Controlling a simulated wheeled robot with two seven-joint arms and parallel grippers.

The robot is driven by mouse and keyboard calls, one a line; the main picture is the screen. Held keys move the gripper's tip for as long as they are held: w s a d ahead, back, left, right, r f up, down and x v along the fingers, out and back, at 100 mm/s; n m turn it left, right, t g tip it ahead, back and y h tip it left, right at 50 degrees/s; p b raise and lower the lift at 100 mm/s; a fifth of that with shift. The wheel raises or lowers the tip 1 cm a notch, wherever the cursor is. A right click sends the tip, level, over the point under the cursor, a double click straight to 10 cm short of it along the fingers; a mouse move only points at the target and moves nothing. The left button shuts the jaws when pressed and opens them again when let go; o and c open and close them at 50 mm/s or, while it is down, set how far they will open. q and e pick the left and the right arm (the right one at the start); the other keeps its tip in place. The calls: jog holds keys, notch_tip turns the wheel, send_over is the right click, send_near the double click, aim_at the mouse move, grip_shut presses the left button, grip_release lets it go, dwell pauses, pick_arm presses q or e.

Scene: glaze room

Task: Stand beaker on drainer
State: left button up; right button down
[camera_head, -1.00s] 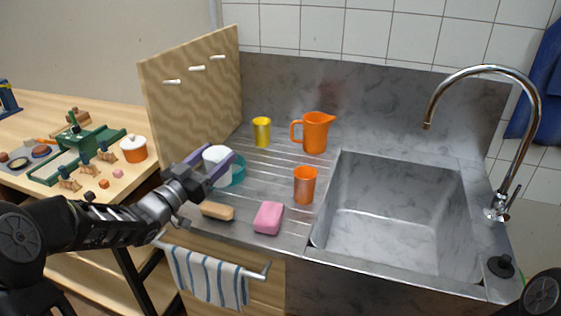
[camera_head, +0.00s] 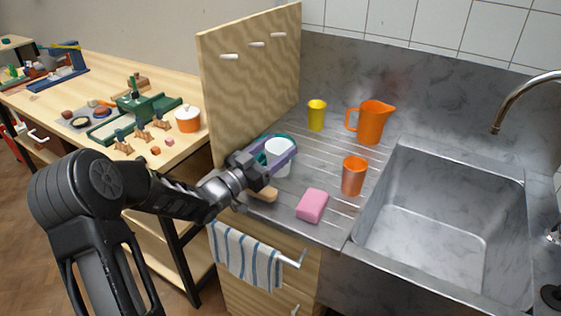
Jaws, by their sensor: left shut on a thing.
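My left gripper (camera_head: 279,152) is shut on a white and teal beaker (camera_head: 279,164) over the left part of the grooved drainer (camera_head: 330,152). Teal shows at the beaker's upper edge and near the gripper's palm; white shows lower, between and below the fingers. The fingers hide part of it. I cannot tell whether its base touches the drainer. My right gripper is not in view.
A yellow cup (camera_head: 316,115), an orange jug (camera_head: 372,122) and an orange cup (camera_head: 354,175) stand on the drainer. A pink sponge (camera_head: 312,205) and a tan brush or block (camera_head: 264,194) lie near its front. A wooden pegboard (camera_head: 250,85) rises at left; the sink (camera_head: 440,215) is at right.

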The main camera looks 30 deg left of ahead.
pick_arm(q)
jog(key=shift+f, duration=0.2)
notch_tip(320, 180, down, 4)
dwell(0.4)
jog(key=shift+f, duration=0.15)
jog(key=shift+f, duration=0.1)
jog(key=o, duration=1.4)
jog(key=shift+c, duration=0.2)
jog(key=shift+r, duration=0.2)
jog(key=shift+s, duration=0.15)
jog(key=b+v, duration=0.2)
jog(key=v, duration=0.9)
jog(key=shift+s+a, duration=0.1)
jog(key=shift+s, duration=0.25)
